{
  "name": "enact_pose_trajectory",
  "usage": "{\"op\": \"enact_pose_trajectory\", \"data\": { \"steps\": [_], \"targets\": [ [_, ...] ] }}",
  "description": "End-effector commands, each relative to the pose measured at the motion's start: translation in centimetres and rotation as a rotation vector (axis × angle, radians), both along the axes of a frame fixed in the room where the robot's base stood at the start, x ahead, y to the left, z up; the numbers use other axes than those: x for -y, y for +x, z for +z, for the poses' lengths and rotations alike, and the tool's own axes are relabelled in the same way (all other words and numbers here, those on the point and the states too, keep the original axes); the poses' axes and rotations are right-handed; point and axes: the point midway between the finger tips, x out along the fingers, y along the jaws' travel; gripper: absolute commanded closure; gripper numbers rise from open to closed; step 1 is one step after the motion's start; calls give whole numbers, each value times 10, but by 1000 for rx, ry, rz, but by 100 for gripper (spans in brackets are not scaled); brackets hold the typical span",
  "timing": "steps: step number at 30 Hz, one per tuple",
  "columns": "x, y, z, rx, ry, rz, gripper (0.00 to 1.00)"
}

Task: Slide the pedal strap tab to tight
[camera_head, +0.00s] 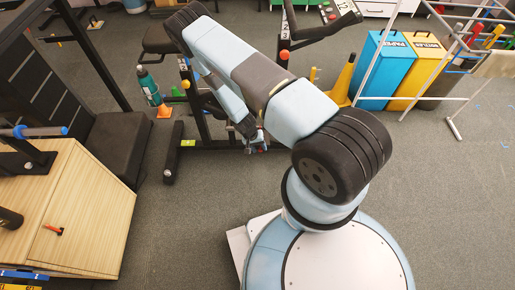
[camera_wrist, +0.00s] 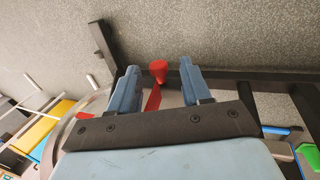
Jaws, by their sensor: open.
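In the wrist view a red tab (camera_wrist: 158,70) with a flared end shows between the two blue fingers of my gripper (camera_wrist: 160,66). A red strip (camera_wrist: 152,99), which looks like the strap, runs down from it towards the gripper's dark palm bar. The fingers stand apart on either side of the tab, with a gap visible on both sides. The palm bar hides what lies below the strip. In the head view my gripper (camera_head: 256,141) is low beside the dark frame of an exercise bike (camera_head: 215,144); the tab cannot be made out there.
A wooden cabinet (camera_head: 85,225) and a black bench (camera_head: 113,145) are at the left. Blue (camera_head: 383,72) and yellow (camera_head: 417,75) bins stand back right. Grey floor at the right is clear.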

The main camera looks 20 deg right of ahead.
Motion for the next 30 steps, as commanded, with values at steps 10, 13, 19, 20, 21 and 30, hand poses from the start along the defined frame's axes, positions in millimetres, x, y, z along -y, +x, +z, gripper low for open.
{"op": "enact_pose_trajectory", "data": {
  "steps": [10,13,19,20,21,30],
  "targets": [
    [1,0,-3,1,1,-1,52],
    [1,0,-3,0,0,-1,60],
    [1,0,-3,0,0,-1,79],
    [1,0,-3,0,0,-1,82],
    [1,0,-3,1,1,-1,86],
    [1,0,-3,1,2,-1,100]
  ]
}}
